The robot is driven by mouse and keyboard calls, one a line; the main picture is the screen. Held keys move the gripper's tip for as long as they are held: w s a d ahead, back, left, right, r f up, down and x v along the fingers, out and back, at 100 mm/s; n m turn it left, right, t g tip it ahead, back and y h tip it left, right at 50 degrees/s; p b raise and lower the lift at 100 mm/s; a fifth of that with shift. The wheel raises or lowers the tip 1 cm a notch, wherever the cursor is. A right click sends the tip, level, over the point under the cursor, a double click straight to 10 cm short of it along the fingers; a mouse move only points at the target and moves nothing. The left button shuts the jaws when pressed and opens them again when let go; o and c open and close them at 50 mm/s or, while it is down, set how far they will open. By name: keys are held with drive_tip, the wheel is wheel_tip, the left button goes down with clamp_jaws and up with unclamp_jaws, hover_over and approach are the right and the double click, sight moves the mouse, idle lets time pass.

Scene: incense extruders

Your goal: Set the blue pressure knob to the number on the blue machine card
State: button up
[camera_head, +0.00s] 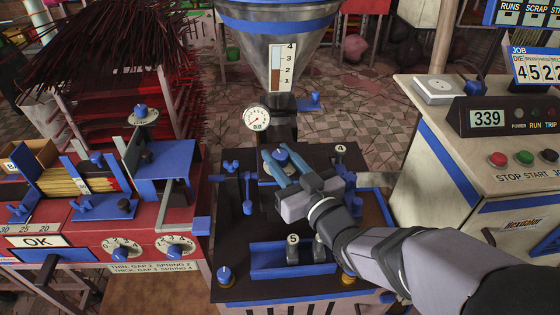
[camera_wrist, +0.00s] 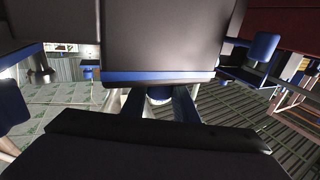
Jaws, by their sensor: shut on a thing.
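A blue knob (camera_head: 281,155) sits on a pale round dial in the middle of the machine, below the round gauge. My gripper (camera_head: 277,167) reaches it from the right, with its blue fingers shut on it. In the wrist view the knob (camera_wrist: 159,95) shows between the two fingers, under a dark block with a blue lower edge. The dial's numbers and the pointer are hidden or too small to read. The blue-framed job card (camera_head: 538,68) stands at the far right. It shows large digits starting 4, 5, 2; its small headings are hard to read and its right side is cut off.
The gauge (camera_head: 257,118) and clear hopper (camera_head: 275,50) stand behind the knob. Blue levers (camera_head: 248,190) are to its left, and a blue holder (camera_head: 290,262) with numbered dark pieces is in front. A console (camera_head: 488,118) reading 339 is at the right. A red machine (camera_head: 130,225) stands left.

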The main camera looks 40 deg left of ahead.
sight(280, 153)
drive_tip(key=shift+w+n+g+y, duration=0.1)
drive_tip(key=shift+n+g+y, duration=0.2)
drive_tip(key=shift+n+g, duration=0.55)
drive_tip(key=shift+g, duration=0.35)
drive_tip(key=o, duration=1.1)
drive_tip(key=shift+c, duration=0.2)
drive_tip(key=shift+r, duration=0.1)
wheel_tip(280, 153, up, 10)
drive_tip(key=shift+f+p, duration=0.1)
drive_tip(key=shift+p, duration=0.65)
